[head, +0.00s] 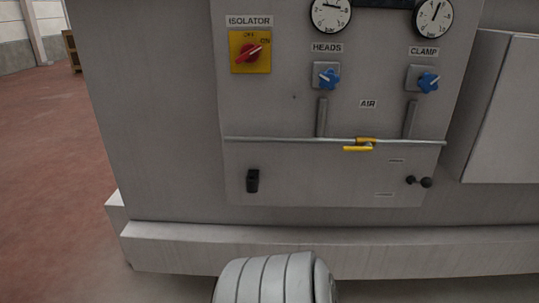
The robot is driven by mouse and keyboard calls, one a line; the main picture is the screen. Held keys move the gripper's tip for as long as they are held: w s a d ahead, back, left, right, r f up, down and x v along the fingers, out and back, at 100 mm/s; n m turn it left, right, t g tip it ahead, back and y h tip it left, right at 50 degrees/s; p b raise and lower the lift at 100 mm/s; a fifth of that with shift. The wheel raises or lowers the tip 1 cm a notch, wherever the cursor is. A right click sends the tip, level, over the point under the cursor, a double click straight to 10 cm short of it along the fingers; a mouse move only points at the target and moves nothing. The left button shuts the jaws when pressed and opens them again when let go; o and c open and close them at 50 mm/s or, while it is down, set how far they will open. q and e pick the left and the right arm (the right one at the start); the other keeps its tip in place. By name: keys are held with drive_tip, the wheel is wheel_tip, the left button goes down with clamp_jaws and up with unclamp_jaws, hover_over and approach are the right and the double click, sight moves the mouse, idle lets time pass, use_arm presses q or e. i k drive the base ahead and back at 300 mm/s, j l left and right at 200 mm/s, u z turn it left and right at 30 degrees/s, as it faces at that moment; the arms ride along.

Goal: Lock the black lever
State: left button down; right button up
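The black lever (252,180) is on the lower left of the grey machine panel (300,190), below the horizontal pipe. It looks upright, a small black handle on the panel face; whether it is locked cannot be told. A second black part with two round knobs (418,182) sits at the panel's lower right. Neither of my grippers is in the head view, and nothing touches the black lever.
A thin horizontal pipe (290,139) with a yellow valve handle (358,147) crosses the panel. Above are a red isolator switch (251,53), blue knobs (328,78) and gauges (331,13). A ledge (400,250) juts out below. Red floor (40,180) lies open at left.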

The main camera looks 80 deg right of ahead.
sight(427, 183)
drive_tip(key=z, duration=3.7)
